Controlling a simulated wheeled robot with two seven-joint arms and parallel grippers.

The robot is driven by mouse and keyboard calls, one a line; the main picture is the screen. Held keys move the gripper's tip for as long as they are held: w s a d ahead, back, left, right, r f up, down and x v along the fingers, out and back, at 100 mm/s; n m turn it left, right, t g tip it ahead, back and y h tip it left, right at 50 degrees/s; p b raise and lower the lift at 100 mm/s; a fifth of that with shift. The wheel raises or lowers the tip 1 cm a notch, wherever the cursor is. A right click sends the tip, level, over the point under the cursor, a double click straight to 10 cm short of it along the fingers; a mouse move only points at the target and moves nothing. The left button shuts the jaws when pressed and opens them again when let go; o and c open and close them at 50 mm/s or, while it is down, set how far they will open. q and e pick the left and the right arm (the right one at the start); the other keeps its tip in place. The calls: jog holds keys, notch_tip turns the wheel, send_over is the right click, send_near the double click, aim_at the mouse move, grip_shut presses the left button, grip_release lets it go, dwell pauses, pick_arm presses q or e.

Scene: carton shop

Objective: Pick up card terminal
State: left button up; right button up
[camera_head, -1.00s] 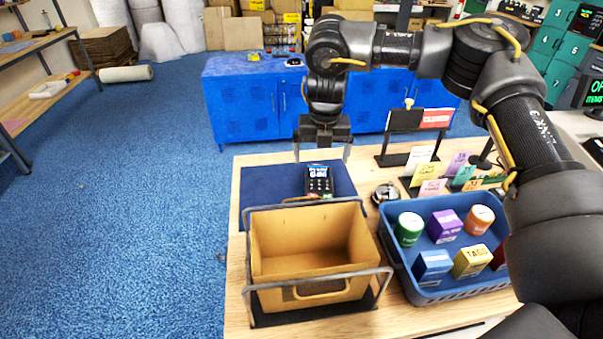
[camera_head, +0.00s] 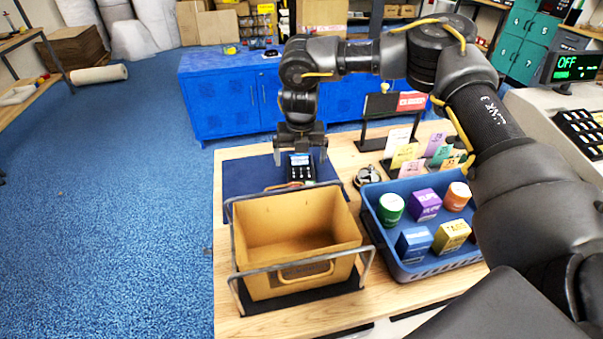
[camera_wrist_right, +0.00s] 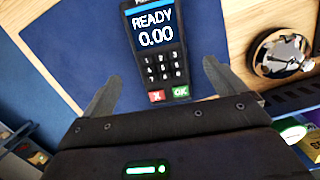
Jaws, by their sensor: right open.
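The black card terminal (camera_head: 301,168) lies on a dark blue mat (camera_head: 240,176) behind the brown carton. In the right wrist view the card terminal (camera_wrist_right: 160,52) shows a screen with "READY 0.00" and a keypad with red and green keys. My right gripper (camera_head: 301,160) is above the terminal, with its fingers apart. In the right wrist view the open fingers of the right gripper (camera_wrist_right: 160,85) stand on either side of the terminal's near end, with nothing between them touching. My left gripper is not in view.
An open brown carton (camera_head: 290,240) in a metal frame stands just in front. A blue tray (camera_head: 432,268) with several small boxes and tubs is at right. A round metal bell (camera_head: 367,177) and a card stand (camera_head: 405,140) are nearby. A blue cabinet (camera_head: 225,100) stands behind.

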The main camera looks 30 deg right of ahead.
aim_at(301, 170)
jog(key=shift+s+f, duration=0.1)
jog(key=shift+f, duration=0.15)
jog(key=f, duration=0.1)
jog(key=f+p, duration=0.1)
jog(key=w+f+p, duration=0.1)
jog(key=f, duration=0.1)
jog(key=shift+d, duration=0.25)
jog(key=shift+s+f, duration=0.1)
jog(key=shift+f, duration=0.25)
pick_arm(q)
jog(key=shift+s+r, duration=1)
